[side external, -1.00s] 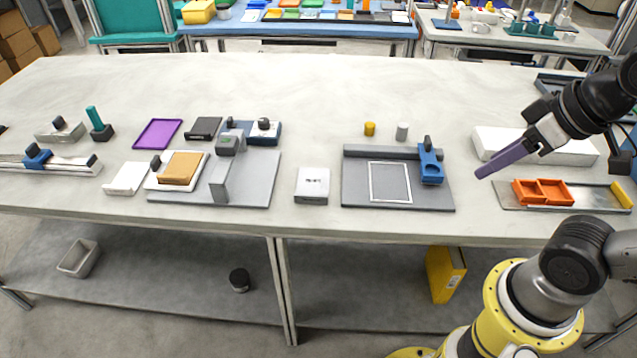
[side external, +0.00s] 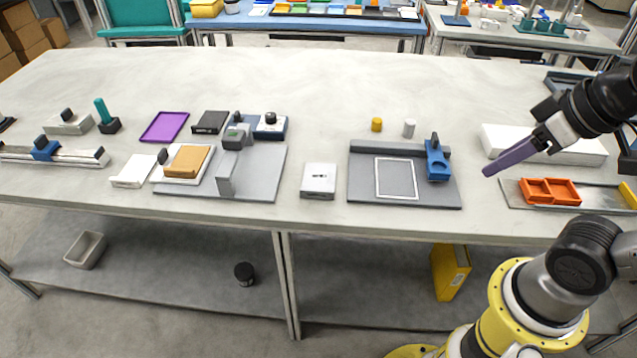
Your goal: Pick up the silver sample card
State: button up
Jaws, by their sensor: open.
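No card is plainly silver in the side external view. The closest match is a flat grey rectangle with a white border (side external: 396,178) on a grey plate (side external: 447,196); I cannot tell whether it is a loose card or a marking. My gripper (side external: 488,172) is at the right, above the table, with long purple fingers pointing down and left. It is apart from the rectangle, to its right. The fingers overlap in this view, and nothing shows held between them. The gripper is open.
A blue fixture (side external: 437,163) stands on the plate's right side. An orange tray (side external: 550,191) and a long white box (side external: 590,151) lie near my gripper. A white box (side external: 319,178) is left of the plate. The table's back middle is clear.

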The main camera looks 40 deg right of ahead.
dwell(0.3)
jog(key=w+a+r+m+t, duration=0.1)
jog(key=w+r+m, duration=0.2)
jog(key=m, duration=0.4)
jog(key=m+g+y, duration=0.3)
jog(key=m, duration=1.7)
send_over(317, 190)
jog(key=s+d, duration=0.2)
jog(key=s, duration=0.1)
jog(key=f, duration=2)
jog(key=shift+w+f, duration=0.25)
jog(key=shift+f, duration=0.1)
jog(key=shift+x, duration=3.15)
jog(key=shift+w+r, duration=0.1)
grip_shut()
